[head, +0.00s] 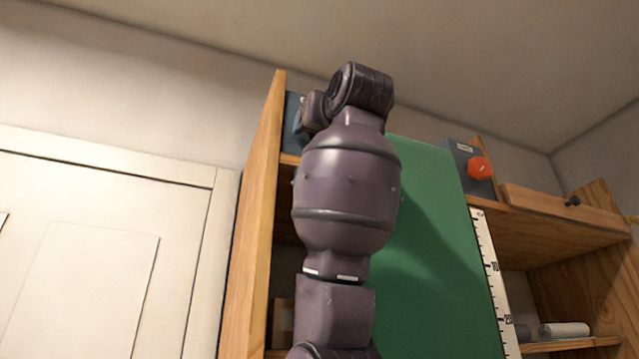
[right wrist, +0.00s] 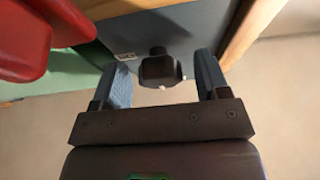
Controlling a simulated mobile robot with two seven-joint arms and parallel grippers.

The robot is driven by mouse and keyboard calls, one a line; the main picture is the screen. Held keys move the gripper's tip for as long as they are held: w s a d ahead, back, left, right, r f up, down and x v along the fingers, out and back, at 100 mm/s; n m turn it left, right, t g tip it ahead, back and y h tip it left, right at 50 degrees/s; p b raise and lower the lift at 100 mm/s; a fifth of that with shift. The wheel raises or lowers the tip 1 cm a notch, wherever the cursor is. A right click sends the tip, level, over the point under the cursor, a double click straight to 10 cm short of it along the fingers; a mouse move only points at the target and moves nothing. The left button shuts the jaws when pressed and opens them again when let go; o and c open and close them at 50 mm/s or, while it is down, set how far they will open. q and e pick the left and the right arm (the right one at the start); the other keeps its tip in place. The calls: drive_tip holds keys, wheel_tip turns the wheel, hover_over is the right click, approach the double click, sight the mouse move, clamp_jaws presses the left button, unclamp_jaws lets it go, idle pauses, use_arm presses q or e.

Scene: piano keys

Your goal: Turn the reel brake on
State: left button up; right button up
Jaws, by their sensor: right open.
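My right gripper (right wrist: 163,80) is open in the right wrist view. Its two blue-grey fingers stand on either side of a black knob (right wrist: 159,67), with a visible gap on both sides. The knob sits on a blue-grey box (right wrist: 195,22) with a small white label too small to read. In the head view part of a blue-grey box (head: 293,122) shows behind my raised purple arm, which hides most of it and the gripper. Which control is the reel brake cannot be read. My left gripper is not in view.
A red part (right wrist: 22,38) is close at the upper left of the wrist view. In the head view a green board (head: 430,250) stands in the wooden shelf, with a ruler (head: 492,275) beside it. An orange-red knob (head: 481,168) is on a dark box at right.

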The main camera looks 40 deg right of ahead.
drive_tip(key=c, duration=0.9)
drive_tip(key=shift+m+h, duration=0.4)
drive_tip(key=shift+m, duration=0.1)
drive_tip(key=m+h, duration=0.1)
drive_tip(key=m, duration=0.1)
drive_tip(key=m+g+h, duration=0.1)
drive_tip(key=m, duration=0.2)
drive_tip(key=shift+a+h+b, duration=0.15)
drive_tip(key=shift+h+b, duration=0.15)
drive_tip(key=shift+b, duration=0.1)
drive_tip(key=m+g+h, duration=0.1)
drive_tip(key=m, duration=0.2)
drive_tip(key=m+g+h+p, duration=0.1)
drive_tip(key=m, duration=0.2)
drive_tip(key=shift+r+m, duration=0.15)
drive_tip(key=shift+m, duration=0.15)
drive_tip(key=m+g, duration=0.1)
drive_tip(key=m, duration=0.1)
drive_tip(key=m+g+p, duration=0.1)
drive_tip(key=m, duration=0.2)
drive_tip(key=shift+a+h, duration=0.1)
drive_tip(key=shift+h, duration=0.2)
drive_tip(key=shift+m+g+p, duration=0.35)
drive_tip(key=shift+m+g, duration=0.75)
drive_tip(key=shift+m, duration=1.3)
